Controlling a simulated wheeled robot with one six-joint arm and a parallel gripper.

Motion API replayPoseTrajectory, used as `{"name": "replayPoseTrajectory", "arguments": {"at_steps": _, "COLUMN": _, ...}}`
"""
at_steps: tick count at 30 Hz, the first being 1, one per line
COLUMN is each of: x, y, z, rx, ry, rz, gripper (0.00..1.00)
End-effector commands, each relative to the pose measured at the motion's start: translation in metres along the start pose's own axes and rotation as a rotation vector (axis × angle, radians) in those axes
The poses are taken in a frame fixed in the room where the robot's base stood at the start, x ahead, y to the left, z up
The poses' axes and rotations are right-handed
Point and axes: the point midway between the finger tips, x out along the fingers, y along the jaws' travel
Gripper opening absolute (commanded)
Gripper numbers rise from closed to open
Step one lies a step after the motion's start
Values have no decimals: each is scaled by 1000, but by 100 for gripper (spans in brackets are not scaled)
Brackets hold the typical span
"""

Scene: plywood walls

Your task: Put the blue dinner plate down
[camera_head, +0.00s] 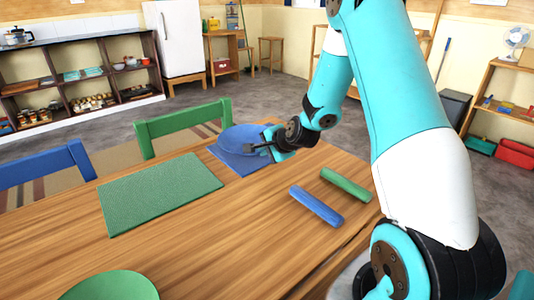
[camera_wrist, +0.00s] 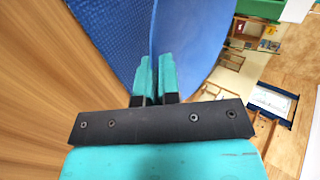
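The blue dinner plate (camera_head: 238,136) is over the blue placemat (camera_head: 241,165) at the far edge of the wooden table. My gripper (camera_head: 256,149) reaches it from the right, at its near right rim. In the wrist view, the smooth plate (camera_wrist: 200,38) fills the upper right and the woven placemat (camera_wrist: 112,32) the upper left. The two teal fingers of my gripper (camera_wrist: 155,75) are close together with the plate's rim between them. The plate is close to the placemat; I cannot tell whether it touches all along.
A green placemat (camera_head: 160,190) lies left of the blue one. A blue roll (camera_head: 316,205) and a green roll (camera_head: 346,184) lie at the right. A green plate (camera_head: 110,287) is at the near edge. Green (camera_head: 183,121) and blue (camera_head: 45,165) chairs stand behind the table.

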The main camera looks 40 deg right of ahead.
Motion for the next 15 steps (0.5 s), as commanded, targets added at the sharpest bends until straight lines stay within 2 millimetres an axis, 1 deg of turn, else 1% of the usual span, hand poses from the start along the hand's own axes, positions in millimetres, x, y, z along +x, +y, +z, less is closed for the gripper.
{"name": "replayPoseTrajectory", "arguments": {"at_steps": 2, "x": 5, "y": 6, "z": 0, "rx": 2, "ry": 0, "rz": -1, "gripper": 0}}
{"name": "replayPoseTrajectory", "arguments": {"at_steps": 10, "x": 5, "y": 6, "z": -1, "rx": 1, "ry": 1, "rz": -2, "gripper": 0}}
{"name": "replayPoseTrajectory", "arguments": {"at_steps": 11, "x": 5, "y": 7, "z": -1, "rx": 1, "ry": 1, "rz": -1, "gripper": 6}}
{"name": "replayPoseTrajectory", "arguments": {"at_steps": 12, "x": 5, "y": 7, "z": -1, "rx": 1, "ry": 1, "rz": -1, "gripper": 14}}
{"name": "replayPoseTrajectory", "arguments": {"at_steps": 15, "x": 5, "y": 7, "z": -1, "rx": 1, "ry": 1, "rz": -1, "gripper": 14}}
